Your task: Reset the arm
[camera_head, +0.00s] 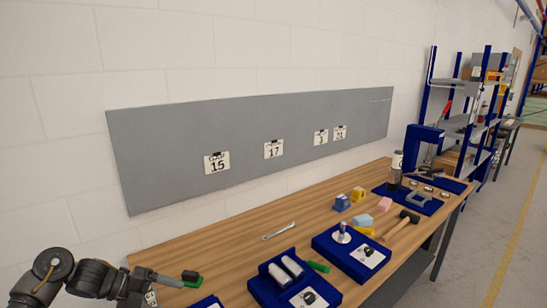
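My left arm comes in at the lower left and ends in my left gripper (178,283), low over the near left end of the wooden table (222,252). A small green and black object (191,277) is right at its fingertips. I cannot tell whether the fingers hold it or only overlap it in the picture. My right gripper is not in view.
Blue trays hold white cylinders (291,266) and a metal press-like piece (342,235). A wrench (279,231), coloured blocks (362,220), a hammer (402,226) and a dark bottle (395,171) stand or lie rightward. A grey board (250,125) is behind.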

